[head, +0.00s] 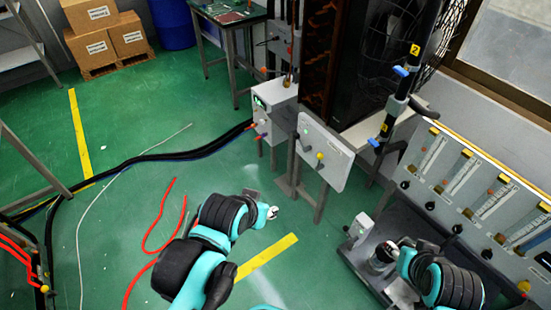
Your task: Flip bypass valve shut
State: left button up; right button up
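Two blue-handled valves sit on the dark vertical pipe at the upper right: an upper blue handle (401,71) and a lower blue handle (374,143). I cannot tell which valve is the bypass valve. My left gripper (271,212) is over the green floor, below and left of the pipe and apart from it. My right gripper (385,252) is low on the right, close to a small dark round device, below the lower blue handle. Both grippers are small and partly hidden by their own wrists, so their finger openings are unclear.
A flowmeter panel (470,190) with several black knobs fills the right. Black cables and a red hose (160,220) lie on the floor.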

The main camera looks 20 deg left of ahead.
aim_at(319, 156)
jog(key=u, duration=0.25)
jog(key=i+j+z, duration=0.2)
jog(key=j, duration=0.5)
jog(key=i+j+z, duration=0.2)
jog(key=j, duration=0.6)
jog(key=i+j+z, duration=0.2)
jog(key=j, duration=0.55)
jog(key=i+j+z, duration=0.15)
jog(key=j, duration=0.65)
jog(key=j+z, duration=0.2)
jog(key=j, duration=0.6)
jog(key=i, duration=0.05)
